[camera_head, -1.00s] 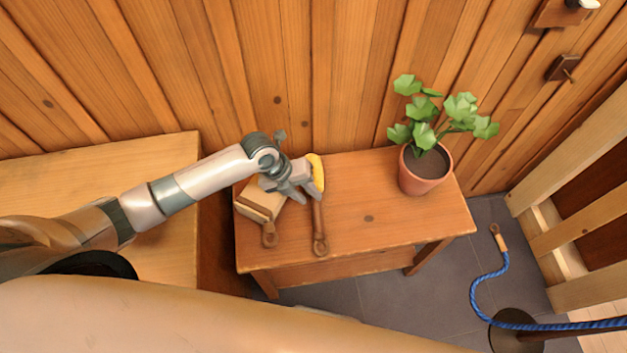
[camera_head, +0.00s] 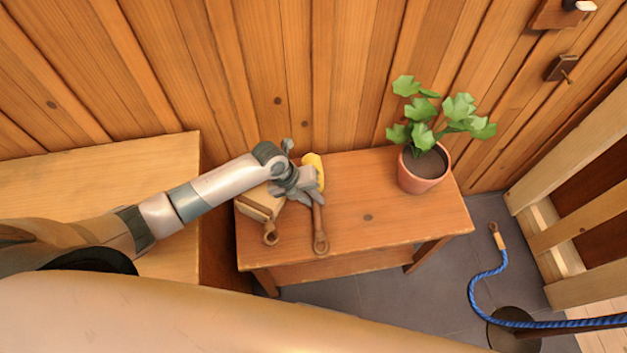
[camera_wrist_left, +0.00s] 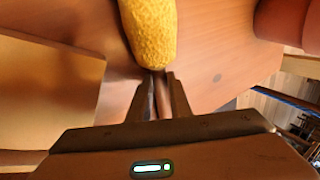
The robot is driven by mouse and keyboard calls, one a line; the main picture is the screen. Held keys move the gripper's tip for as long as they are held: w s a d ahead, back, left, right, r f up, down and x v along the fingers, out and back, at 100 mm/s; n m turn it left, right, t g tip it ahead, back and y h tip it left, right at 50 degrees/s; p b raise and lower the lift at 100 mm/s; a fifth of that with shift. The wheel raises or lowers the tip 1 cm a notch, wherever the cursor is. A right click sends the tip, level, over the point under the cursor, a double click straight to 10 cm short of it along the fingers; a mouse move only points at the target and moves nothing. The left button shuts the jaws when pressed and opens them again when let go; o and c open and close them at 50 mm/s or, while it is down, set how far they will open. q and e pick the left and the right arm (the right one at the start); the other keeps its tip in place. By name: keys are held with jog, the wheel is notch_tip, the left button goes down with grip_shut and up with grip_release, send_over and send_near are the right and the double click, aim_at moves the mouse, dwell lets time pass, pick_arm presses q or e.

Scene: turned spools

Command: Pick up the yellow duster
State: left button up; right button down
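The yellow duster (camera_head: 319,173) lies along the left part of the small wooden table (camera_head: 385,220), with its fluffy yellow head toward the wall and its brown handle toward me. My left gripper (camera_head: 307,192) is at the handle just below the yellow head. In the left wrist view the yellow head (camera_wrist_left: 150,30) is just beyond my fingertips (camera_wrist_left: 159,77). The brown handle runs between the two fingers, which look closed on it. My fingers hide part of the handle. My right gripper is in neither view.
A wooden brush-like block (camera_head: 258,205) with a short handle lies left of the duster, partly under my arm. A potted plant (camera_head: 424,172) stands at the table's right end. A plank wall is behind.

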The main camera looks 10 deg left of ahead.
aim_at(313, 200)
pick_arm(q)
grip_shut()
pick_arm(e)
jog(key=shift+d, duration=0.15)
